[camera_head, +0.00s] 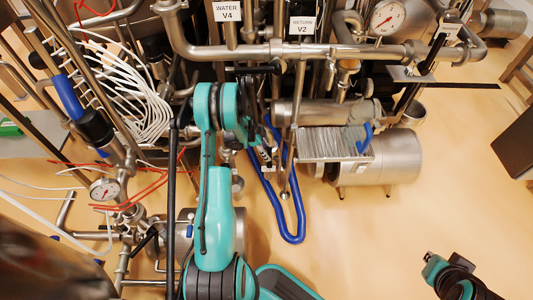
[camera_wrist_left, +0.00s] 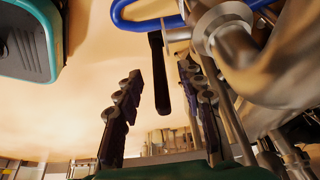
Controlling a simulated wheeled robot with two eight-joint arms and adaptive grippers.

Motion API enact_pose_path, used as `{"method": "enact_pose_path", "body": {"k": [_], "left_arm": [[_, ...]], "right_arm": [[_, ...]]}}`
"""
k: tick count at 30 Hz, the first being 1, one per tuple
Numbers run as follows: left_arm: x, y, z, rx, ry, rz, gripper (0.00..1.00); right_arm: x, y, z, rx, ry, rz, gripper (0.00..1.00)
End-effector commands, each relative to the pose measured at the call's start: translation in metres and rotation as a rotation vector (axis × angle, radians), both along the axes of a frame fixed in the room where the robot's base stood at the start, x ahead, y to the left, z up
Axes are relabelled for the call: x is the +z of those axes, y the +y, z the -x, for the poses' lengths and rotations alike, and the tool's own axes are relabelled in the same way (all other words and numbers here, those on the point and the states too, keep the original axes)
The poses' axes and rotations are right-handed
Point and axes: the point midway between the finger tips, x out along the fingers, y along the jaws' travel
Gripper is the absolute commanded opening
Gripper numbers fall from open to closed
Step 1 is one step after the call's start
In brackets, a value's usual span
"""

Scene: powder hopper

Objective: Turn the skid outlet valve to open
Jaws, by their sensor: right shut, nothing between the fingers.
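In the left wrist view a black valve lever (camera_wrist_left: 159,75) extends from a steel pipe fitting (camera_wrist_left: 228,30). It appears in the gap between the two fingers of my left gripper (camera_wrist_left: 163,100). The fingers are apart, with a visible gap on each side of the lever; I cannot tell how deep the lever sits between them. In the head view my left gripper (camera_head: 266,156) is low among the skid pipes, beside the blue hose, and my arm hides much of the valve area. Part of my right arm shows at the lower right; its fingers cannot be made out.
A blue hose (camera_head: 291,238) loops to the floor beside the left gripper; it also shows in the left wrist view (camera_wrist_left: 145,22). Pipes labelled V4 (camera_head: 227,12) and V2 (camera_head: 302,25) cross above. Open floor (camera_head: 400,230) lies at lower right.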

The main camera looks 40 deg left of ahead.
Motion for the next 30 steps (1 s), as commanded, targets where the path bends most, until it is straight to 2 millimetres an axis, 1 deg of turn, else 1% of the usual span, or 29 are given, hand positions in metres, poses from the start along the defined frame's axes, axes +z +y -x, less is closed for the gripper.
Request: {"method": "enact_pose_path", "body": {"k": [9,12,15,18,21,30], "left_arm": [[0.062,0.021,0.018,0.004,0.001,0.0,0.39],[0.079,0.026,0.023,0.003,0.002,0.0,0.39],[0.091,0.031,0.026,0.003,0.002,0.0,0.39],[0.097,0.033,0.028,0.004,0.002,-0.001,0.39],[0.1,0.034,0.029,0.003,0.002,-0.001,0.39],[0.1,0.034,0.029,0.003,0.002,0.0,0.39]], "right_arm": [[0.0,0.0,0.0,0.0,0.0,0.0,0.0],[0.0,0.0,0.0,0.0,0.0,0.0,0.0],[0.0,0.0,0.0,0.0,0.0,0.0,0.0],[0.0,0.0,0.0,0.0,0.0,0.0,0.0],[0.0,0.0,0.0,0.0,0.0,0.0,0.0],[0.0,0.0,0.0,0.0,0.0,0.0,0.0]]}}
